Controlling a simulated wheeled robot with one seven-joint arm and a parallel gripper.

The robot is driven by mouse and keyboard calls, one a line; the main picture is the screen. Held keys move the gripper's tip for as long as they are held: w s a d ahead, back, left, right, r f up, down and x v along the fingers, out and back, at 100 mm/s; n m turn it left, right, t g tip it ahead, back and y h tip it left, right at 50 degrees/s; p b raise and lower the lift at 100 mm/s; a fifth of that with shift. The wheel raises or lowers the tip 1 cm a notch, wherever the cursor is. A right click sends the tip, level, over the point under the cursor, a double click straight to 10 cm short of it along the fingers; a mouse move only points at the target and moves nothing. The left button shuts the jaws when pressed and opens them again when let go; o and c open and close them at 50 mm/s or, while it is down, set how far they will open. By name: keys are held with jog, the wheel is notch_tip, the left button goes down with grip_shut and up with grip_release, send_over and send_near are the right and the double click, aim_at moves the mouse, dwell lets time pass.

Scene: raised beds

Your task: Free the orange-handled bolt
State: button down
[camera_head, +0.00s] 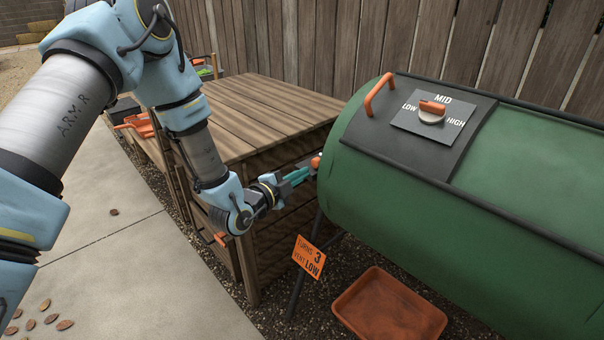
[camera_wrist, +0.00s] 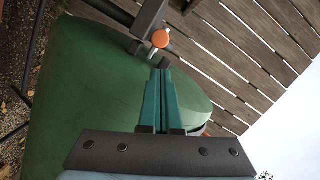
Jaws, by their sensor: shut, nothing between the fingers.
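The orange-handled bolt (camera_head: 316,162) sits at the near end of the green drum (camera_head: 460,215), just past my fingertips. In the wrist view its round orange knob (camera_wrist: 160,38) shows beside a dark bracket (camera_wrist: 148,18). My gripper (camera_head: 306,171) is shut and empty, with its teal fingers pointing at the bolt. In the wrist view the fingertips (camera_wrist: 164,64) are just below the knob, and a small gap seems to lie between them. Most of the bolt's shaft is hidden by the bracket and knob.
An orange sign (camera_head: 308,256) reads TURNS 3, VENT LOW. An orange tray (camera_head: 388,306) lies below the drum. A slatted wooden box (camera_head: 255,110) stands close beside my gripper.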

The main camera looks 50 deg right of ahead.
jog(key=d, duration=0.4)
jog(key=d+f, duration=0.1)
jog(key=d, duration=0.2)
jog(key=shift+w+d+p, duration=0.1)
jog(key=shift+w+p, duration=0.3)
jog(key=shift+w, duration=0.1)
jog(key=w+b, duration=0.2)
jog(key=w, duration=0.1)
jog(key=shift+w+d+f, duration=0.1)
jog(key=shift+w, duration=0.45)
